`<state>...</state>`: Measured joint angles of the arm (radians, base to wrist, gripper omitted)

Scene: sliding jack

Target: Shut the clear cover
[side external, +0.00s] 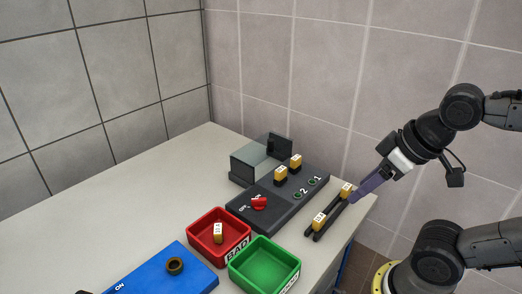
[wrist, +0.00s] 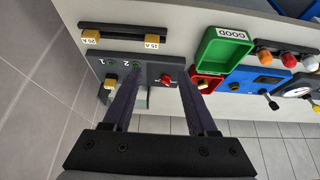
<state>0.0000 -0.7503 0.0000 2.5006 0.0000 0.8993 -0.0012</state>
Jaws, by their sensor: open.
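The clear cover (side external: 250,160) is a see-through, box-like piece with a dark upright part at its right. It sits at the back end of the dark panel (side external: 288,207), and the yellow fuses (side external: 281,176) on the panel stand in front of it, uncovered. In the wrist view the cover is mostly hidden and hard to make out. My gripper (side external: 354,198) is open, with purple fingers, near the right end of the black rail and apart from the cover. In the wrist view my gripper (wrist: 158,75) has an empty gap between its fingers, with the panel beyond.
A red switch (side external: 259,203) sits on the panel. A black rail (side external: 331,212) with two yellow fuses lies right of it. A red BAD tray (side external: 192,226) holds a yellow piece; a green GOOD tray (side external: 264,283) looks empty. A blue box (side external: 160,280) is in front. The table's left is clear.

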